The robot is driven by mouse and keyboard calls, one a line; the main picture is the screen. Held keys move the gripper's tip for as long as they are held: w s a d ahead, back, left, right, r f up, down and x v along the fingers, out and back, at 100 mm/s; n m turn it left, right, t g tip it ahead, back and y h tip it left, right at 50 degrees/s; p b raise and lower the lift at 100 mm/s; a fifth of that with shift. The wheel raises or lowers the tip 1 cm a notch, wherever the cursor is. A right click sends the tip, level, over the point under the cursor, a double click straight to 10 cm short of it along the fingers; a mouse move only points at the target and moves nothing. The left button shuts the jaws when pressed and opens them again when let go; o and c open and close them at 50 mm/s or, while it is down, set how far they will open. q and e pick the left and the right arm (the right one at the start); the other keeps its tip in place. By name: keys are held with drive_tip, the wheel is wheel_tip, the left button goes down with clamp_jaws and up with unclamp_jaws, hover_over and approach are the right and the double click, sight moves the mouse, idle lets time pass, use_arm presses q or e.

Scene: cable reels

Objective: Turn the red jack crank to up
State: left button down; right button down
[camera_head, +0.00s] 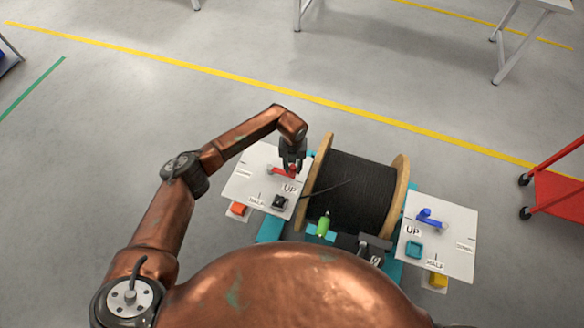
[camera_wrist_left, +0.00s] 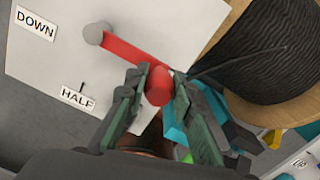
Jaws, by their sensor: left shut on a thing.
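The red jack crank (camera_head: 281,171) is on the white left panel (camera_head: 233,190), which carries DOWN, HALF and UP (camera_head: 289,188) labels. In the left wrist view the red arm (camera_wrist_left: 125,53) runs from a grey pivot (camera_wrist_left: 93,32) to the lower right, away from DOWN (camera_wrist_left: 35,24) and to the right of HALF (camera_wrist_left: 77,98). The UP label of this panel is hidden there. My left gripper (camera_head: 292,168) is shut on the crank's red knob (camera_wrist_left: 158,90), with one finger on each side.
A black cable reel (camera_head: 352,190) with wooden flanges stands just right of the left panel. A second white panel (camera_head: 458,225) with a blue crank (camera_head: 430,218) is beyond it. A black block (camera_head: 280,202) and a green handle (camera_head: 323,224) are near. A red cart (camera_head: 560,190) stands far right.

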use_arm(q)
drive_tip(key=c, duration=1.6)
unclamp_jaws()
drive_tip(key=shift+r, duration=0.1)
wheel_tip(320, 180, up, 12)
drive_tip(key=shift+d+f, duration=0.1)
